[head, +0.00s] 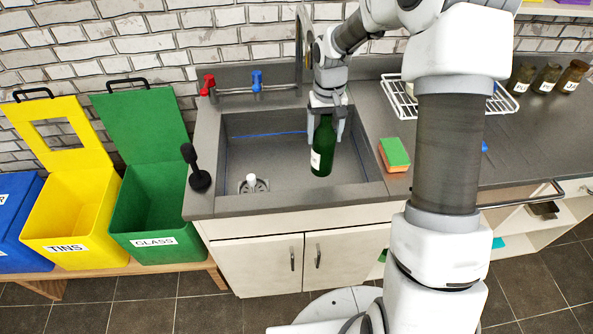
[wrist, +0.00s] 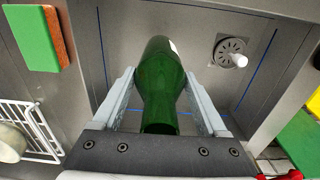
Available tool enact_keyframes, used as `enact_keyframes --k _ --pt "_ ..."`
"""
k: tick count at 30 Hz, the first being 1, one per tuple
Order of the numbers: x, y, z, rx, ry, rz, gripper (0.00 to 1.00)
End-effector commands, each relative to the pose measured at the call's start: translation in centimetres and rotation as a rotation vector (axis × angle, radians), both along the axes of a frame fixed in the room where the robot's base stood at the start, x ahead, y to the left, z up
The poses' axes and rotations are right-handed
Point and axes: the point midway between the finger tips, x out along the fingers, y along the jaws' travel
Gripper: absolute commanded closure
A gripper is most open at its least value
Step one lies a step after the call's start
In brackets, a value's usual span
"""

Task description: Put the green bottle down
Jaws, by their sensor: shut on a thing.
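The green bottle (head: 322,147) has a pale label and hangs near upright over the sink basin in the head view. My gripper (head: 325,121) is shut on its upper part, from above. In the wrist view the bottle (wrist: 160,85) lies between the two fingers of my gripper (wrist: 160,95), with its body pointing away from the camera. The bottle's base is over the basin (head: 240,152); I cannot tell whether it touches the basin floor.
A green and orange sponge (head: 394,153) lies on the counter right of the sink. A black brush (head: 197,170) stands at the sink's left edge. The open green GLASS bin (head: 150,215) and yellow TINS bin (head: 75,210) stand left. A dish rack (head: 400,100) is behind right.

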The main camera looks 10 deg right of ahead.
Motion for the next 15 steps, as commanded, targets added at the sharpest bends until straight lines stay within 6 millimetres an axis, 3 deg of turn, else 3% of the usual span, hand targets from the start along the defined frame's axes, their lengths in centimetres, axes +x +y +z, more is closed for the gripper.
enact_keyframes --k 9,15 --pt "0.0 0.0 -5.6 0.001 0.0 0.001 1.0" --pt "0.0 0.0 -7.1 0.0 -0.001 0.0 1.0"
